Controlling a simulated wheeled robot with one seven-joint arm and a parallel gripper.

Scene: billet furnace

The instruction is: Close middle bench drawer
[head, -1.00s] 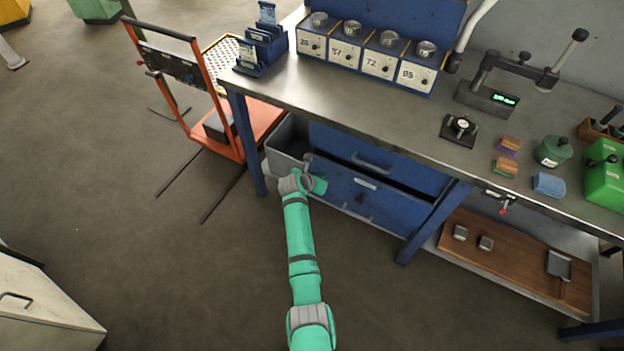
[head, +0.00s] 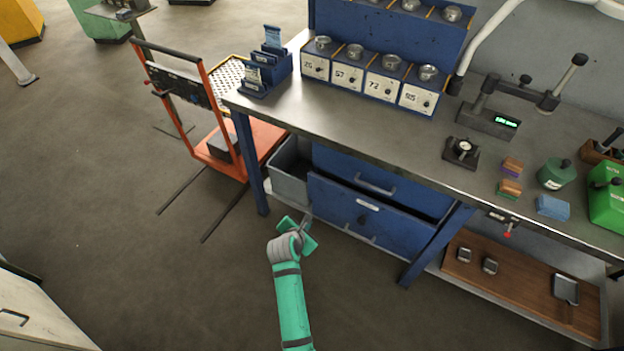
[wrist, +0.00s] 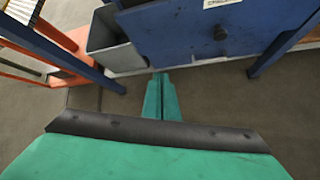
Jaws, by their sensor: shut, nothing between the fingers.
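The middle bench drawer (head: 385,228) is a blue front with a white label and a dark round spot, under the left part of the bench. It stands out past the drawer front above (head: 385,187), with a dark gap along its top edge, so it is partly open. In the wrist view the drawer front (wrist: 185,35) is at the top, with the dark round knob or spot on it. My green gripper (head: 306,232) is in front of the drawer's lower left corner, apart from it. In the wrist view the fingers (wrist: 161,80) are together and empty.
A grey bin (head: 290,185) sits left of the drawer. The blue bench legs (head: 437,243) flank the drawers. An orange cart (head: 225,165) stands at the left. A wooden board (head: 525,285) lies on the lower shelf at right. The floor before the drawer is clear.

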